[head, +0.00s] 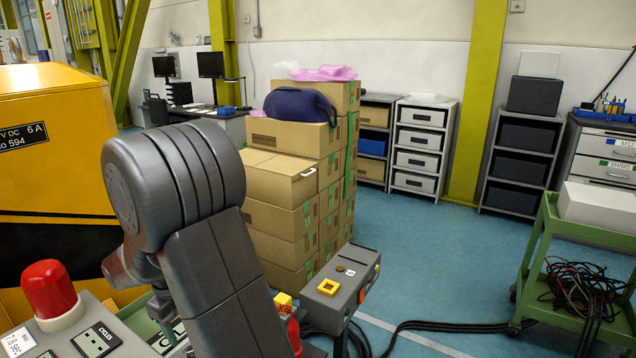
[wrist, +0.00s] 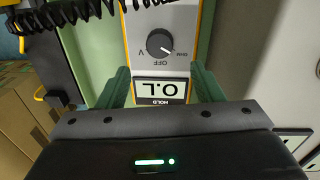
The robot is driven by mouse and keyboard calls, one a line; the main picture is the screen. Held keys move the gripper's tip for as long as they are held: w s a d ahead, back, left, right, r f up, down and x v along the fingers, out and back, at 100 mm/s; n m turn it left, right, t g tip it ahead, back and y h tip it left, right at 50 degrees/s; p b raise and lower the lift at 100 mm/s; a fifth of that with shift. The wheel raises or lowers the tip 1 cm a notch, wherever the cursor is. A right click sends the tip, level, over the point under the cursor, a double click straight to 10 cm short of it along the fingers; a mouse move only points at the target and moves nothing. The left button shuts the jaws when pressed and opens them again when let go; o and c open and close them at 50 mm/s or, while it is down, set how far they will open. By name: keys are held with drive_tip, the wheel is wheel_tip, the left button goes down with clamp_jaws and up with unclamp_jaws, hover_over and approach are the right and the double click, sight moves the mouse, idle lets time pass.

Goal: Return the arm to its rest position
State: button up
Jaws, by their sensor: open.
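My arm (head: 215,250) rises in the foreground of the head view, a thick grey elbow joint with links running down. In the wrist view, the two green fingers of my gripper (wrist: 160,72) stand apart. A multimeter (wrist: 146,22) with an orange edge shows upside down between and beyond them.
A grey control box (head: 340,288) stands right of my arm. Stacked cartons (head: 280,215) are behind. A green cart (head: 590,230) is at right. Blue floor between is mostly clear, with black cables.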

drive_tip(key=f, duration=0.9)
drive_tip(key=shift+w+d, duration=0.15)
drive_tip(key=shift+w, duration=0.15)
drive_tip(key=shift+r, duration=0.1)
wheel_tip(320, 180, up, 14)
wheel_tip(320, 180, down, 14)
drive_tip(key=shift+r, duration=0.1)
drive_tip(key=m+p, duration=0.2)
drive_tip(key=m, duration=0.4)
drive_tip(key=m+p, duration=0.1)
drive_tip(key=m, duration=0.2)
drive_tip(key=m+p, duration=0.2)
drive_tip(key=m, duration=0.1)
drive_tip(key=shift+w+g+h, duration=0.1)
drive_tip(key=shift+g+h, duration=0.2)
drive_tip(key=shift+g, duration=0.1)
wheel_tip(320, 180, up, 11)
drive_tip(key=b, duration=0.1)
drive_tip(key=shift+a+f, duration=0.2)
drive_tip(key=shift+a, duration=0.2)
